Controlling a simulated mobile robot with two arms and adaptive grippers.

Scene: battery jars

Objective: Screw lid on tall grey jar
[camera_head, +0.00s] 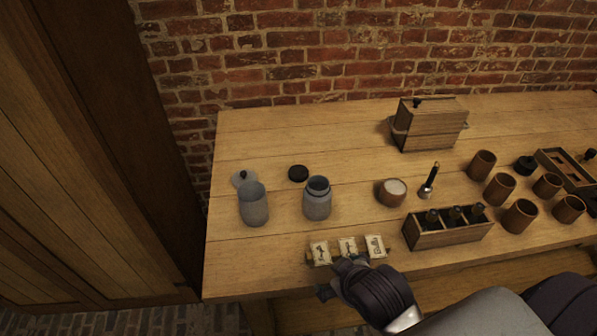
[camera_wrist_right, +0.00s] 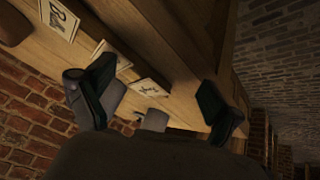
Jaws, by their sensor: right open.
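A grey lid with a dark knob (camera_head: 242,179) lies just behind the plain jar. A small dark round lid (camera_head: 298,173) lies behind and left of the necked jar. My right gripper (camera_head: 338,279) is open and empty by the table's front edge, in front of the picture cards and the jars. Its spread fingers show in the right wrist view (camera_wrist_right: 155,100). My left gripper is not in view.
Right of the jars are a filled wooden bowl (camera_head: 391,192), a brush-like tool (camera_head: 429,182), a bottle crate (camera_head: 447,234), a wooden box (camera_head: 430,128) and brown cups (camera_head: 499,188). The back left tabletop is clear.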

